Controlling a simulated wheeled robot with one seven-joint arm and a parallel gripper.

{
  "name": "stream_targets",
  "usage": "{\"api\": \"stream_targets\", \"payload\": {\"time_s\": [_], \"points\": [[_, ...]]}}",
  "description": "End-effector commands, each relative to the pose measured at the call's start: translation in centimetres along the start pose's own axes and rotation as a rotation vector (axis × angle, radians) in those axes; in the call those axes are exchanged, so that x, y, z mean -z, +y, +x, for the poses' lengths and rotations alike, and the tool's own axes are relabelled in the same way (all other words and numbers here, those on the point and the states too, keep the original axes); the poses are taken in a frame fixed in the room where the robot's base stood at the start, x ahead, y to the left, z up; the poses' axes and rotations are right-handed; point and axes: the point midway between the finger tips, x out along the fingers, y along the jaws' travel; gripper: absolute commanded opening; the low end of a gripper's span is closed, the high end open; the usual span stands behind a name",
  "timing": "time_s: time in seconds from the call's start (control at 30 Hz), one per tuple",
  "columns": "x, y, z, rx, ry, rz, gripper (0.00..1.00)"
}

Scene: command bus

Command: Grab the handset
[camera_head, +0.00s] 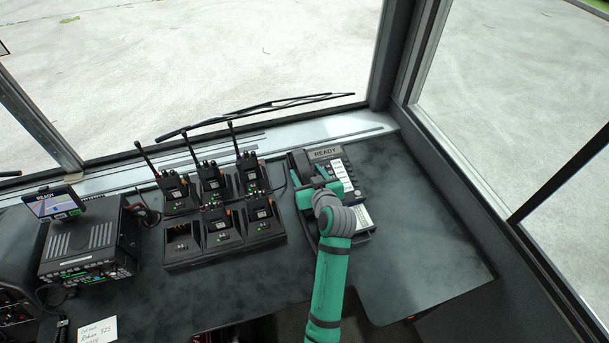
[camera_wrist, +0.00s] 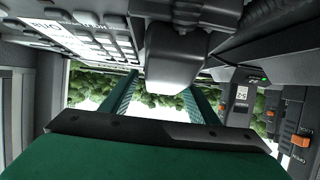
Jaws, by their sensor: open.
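The desk phone (camera_head: 345,172) sits on the counter at the right, with a lit READY display and rows of keys. Its dark handset (camera_head: 299,163) lies along the phone's left side, partly hidden under my gripper (camera_head: 312,186). In the wrist view my gripper (camera_wrist: 163,98) is open, with two green fingers apart. The grey end of the handset (camera_wrist: 178,60) shows between and beyond the fingers. The phone's keypad (camera_wrist: 90,32) is at upper left there. I cannot tell whether the fingers touch the handset.
A charger rack (camera_head: 195,255) with several two-way radios stands close left of the phone; one radio (camera_wrist: 240,100) also shows at right in the wrist view. A radio unit (camera_head: 85,248) stands farther left. The windscreen ledge is behind. The counter right of the phone is clear.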

Motion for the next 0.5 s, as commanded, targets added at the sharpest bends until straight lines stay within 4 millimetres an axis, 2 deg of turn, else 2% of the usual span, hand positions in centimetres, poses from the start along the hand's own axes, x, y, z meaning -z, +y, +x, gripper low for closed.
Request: {"api": "stream_targets", "payload": {"time_s": [0.27, 0.3, 0.5], "points": [[0.07, -0.44, 0.62, 0.006, 0.000, -0.003, 0.55], [0.07, -0.48, 0.62, 0.006, 0.000, -0.003, 0.52], [0.06, -0.56, 0.64, 0.007, 0.000, -0.004, 0.06]]}}
